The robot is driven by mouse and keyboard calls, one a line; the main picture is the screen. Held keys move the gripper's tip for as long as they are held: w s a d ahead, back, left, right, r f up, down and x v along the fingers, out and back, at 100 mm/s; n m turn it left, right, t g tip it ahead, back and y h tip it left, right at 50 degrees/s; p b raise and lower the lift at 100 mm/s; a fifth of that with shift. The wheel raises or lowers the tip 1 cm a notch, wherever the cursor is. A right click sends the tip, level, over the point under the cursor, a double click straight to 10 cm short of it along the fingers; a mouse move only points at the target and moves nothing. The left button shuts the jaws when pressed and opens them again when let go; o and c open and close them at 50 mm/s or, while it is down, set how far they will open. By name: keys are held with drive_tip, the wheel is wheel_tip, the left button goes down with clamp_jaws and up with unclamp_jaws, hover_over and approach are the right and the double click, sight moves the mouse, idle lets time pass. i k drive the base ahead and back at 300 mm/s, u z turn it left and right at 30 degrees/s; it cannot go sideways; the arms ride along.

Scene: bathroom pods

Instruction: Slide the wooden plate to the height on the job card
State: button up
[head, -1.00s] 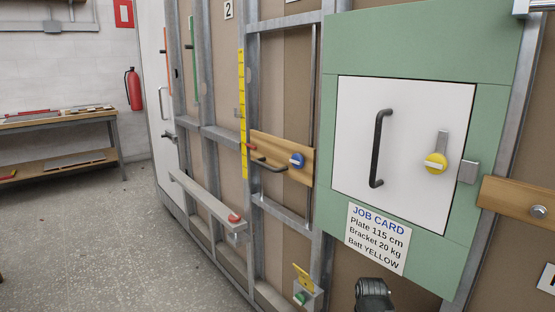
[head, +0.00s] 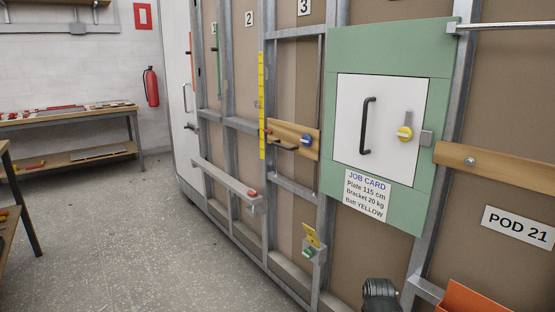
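The wooden plate (head: 306,149) sits across a bay of the metal stud wall, right of the yellow vertical scale (head: 262,95). It carries a dark bar handle (head: 284,145) and a blue knob (head: 305,140). A small red tip at its left end lies by the lower part of the scale; the scale marks are too small to read. The job card (head: 366,195) on the green panel reads Plate 115 cm, Bracket 20 kg, Batt YELLOW. A dark part of my arm shows at the bottom edge; my gripper's fingers are not visible, and nothing touches the plate.
A yellow-and-green fitting (head: 312,245) sits low. A white door (head: 375,118) with handle is in the green panel. Workbenches (head: 70,118) stand left; the floor between is clear.

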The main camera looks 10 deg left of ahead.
sight(287, 136)
drive_tip(key=z, duration=0.05)
drive_tip(key=k, duration=0.2)
drive_tip(key=u, duration=0.65)
drive_tip(key=i, duration=1.3)
drive_tip(key=u, duration=1.05)
drive_tip(key=k, duration=0.85)
drive_tip(key=u, duration=0.1)
drive_tip(key=i, duration=0.8)
drive_tip(key=z, duration=0.2)
drive_tip(key=k, duration=0.8)
drive_tip(key=u, duration=0.2)
drive_tip(key=i, duration=0.65)
drive_tip(key=z, duration=0.05)
